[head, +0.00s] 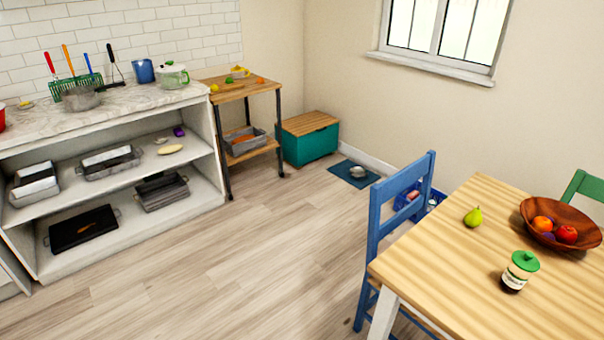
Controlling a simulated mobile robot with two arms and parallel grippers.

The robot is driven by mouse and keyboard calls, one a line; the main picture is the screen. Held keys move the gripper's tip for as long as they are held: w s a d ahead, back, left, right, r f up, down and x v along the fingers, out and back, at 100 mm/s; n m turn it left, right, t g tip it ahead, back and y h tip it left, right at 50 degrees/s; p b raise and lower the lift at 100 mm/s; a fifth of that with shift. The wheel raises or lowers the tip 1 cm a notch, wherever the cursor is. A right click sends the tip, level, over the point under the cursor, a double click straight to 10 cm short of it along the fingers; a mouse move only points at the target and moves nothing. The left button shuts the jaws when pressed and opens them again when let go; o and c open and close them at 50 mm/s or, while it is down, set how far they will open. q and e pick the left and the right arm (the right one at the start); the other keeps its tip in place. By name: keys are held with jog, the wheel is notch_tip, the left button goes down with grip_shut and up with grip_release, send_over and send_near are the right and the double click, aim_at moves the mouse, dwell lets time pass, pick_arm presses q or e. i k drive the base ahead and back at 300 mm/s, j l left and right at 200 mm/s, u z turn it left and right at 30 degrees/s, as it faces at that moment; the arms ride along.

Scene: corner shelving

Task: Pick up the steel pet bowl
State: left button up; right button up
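A small silvery-grey bowl (358,172), which looks like the steel pet bowl, sits on a dark blue mat (343,173) on the floor. It is by the far wall, between the teal box and the blue chair. It is small in the head view, so I cannot make out its inside. Neither of my grippers shows in the head view.
A teal box with a wooden lid (309,141) stands left of the mat. A blue chair (388,225) and a wooden table (470,280) stand at the right. A wooden cart (233,90) and white shelving (135,195) are at the left. The middle floor (240,260) is clear.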

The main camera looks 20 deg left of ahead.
aim_at(360, 174)
jog(key=i+j+u, duration=0.45)
jog(key=u, duration=0.25)
jog(key=i+u, duration=0.3)
jog(key=i+j, duration=0.15)
jog(key=i, duration=0.45)
jog(key=i+j+u, duration=0.1)
jog(key=i, duration=0.55)
jog(key=i+l+z, duration=0.25)
jog(key=i+z, duration=0.25)
jog(key=i, duration=0.2)
jog(key=i+z, duration=0.45)
jog(key=i, duration=0.3)
jog(key=i+j+z, duration=0.25)
jog(key=i+z, duration=0.25)
jog(key=i, duration=0.2)
